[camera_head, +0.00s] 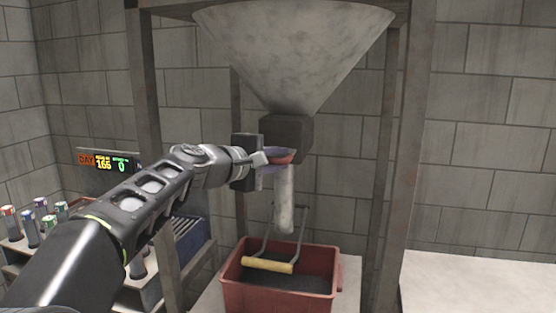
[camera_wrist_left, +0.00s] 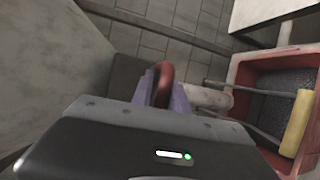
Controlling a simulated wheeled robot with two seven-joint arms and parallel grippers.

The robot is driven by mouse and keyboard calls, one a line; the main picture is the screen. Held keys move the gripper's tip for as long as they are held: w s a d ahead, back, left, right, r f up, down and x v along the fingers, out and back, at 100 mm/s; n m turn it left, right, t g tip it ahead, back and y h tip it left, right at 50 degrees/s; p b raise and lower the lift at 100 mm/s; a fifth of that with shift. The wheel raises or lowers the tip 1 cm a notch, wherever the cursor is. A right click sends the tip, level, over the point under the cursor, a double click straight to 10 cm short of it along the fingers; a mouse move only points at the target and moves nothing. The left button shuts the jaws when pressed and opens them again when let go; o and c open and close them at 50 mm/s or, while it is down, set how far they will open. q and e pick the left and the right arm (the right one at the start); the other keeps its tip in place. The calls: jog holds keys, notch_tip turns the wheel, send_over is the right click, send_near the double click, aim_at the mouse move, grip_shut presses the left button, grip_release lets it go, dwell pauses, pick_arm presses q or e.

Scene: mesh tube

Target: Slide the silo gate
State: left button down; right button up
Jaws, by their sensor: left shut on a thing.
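The silo (camera_head: 290,50) is a grey metal funnel held in a dark frame, with a dark square outlet box (camera_head: 285,133) at its lower end. A pale tube (camera_head: 284,200) hangs below the outlet; it also shows in the left wrist view (camera_wrist_left: 208,97). My left gripper (camera_head: 278,159) is at the outlet, shut on the red gate handle (camera_head: 284,160). In the left wrist view the red handle (camera_wrist_left: 163,84) stands between the purplish fingers. The gate plate itself is mostly hidden by my gripper. My right gripper is not in view.
A red bucket (camera_head: 280,297) with a yellow-gripped handle (camera_head: 267,265) and dark granular contents stands under the tube. Frame posts (camera_head: 400,170) flank the silo. A rack of capped tubes (camera_head: 40,225) and a lit display (camera_head: 110,162) are at the left. A pale tabletop (camera_head: 480,280) at the right is clear.

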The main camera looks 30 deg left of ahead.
pick_arm(q)
jog(key=shift+s+d+f+b, duration=0.2)
jog(key=shift+s+f, duration=0.05)
jog(key=shift+s, duration=0.25)
jog(key=shift+s+d+f+b, duration=0.2)
jog(key=shift+s, duration=0.3)
jog(key=c, duration=1.4)
grip_release()
jog(key=shift+w+a, duration=0.1)
jog(key=shift+w, duration=0.05)
jog(key=shift+r, duration=0.2)
jog(key=s+r+b, duration=0.1)
jog(key=s, duration=0.6)
jog(key=shift+s+a+r, duration=0.15)
jog(key=shift+s+a, duration=0.1)
jog(key=shift+s, duration=0.1)
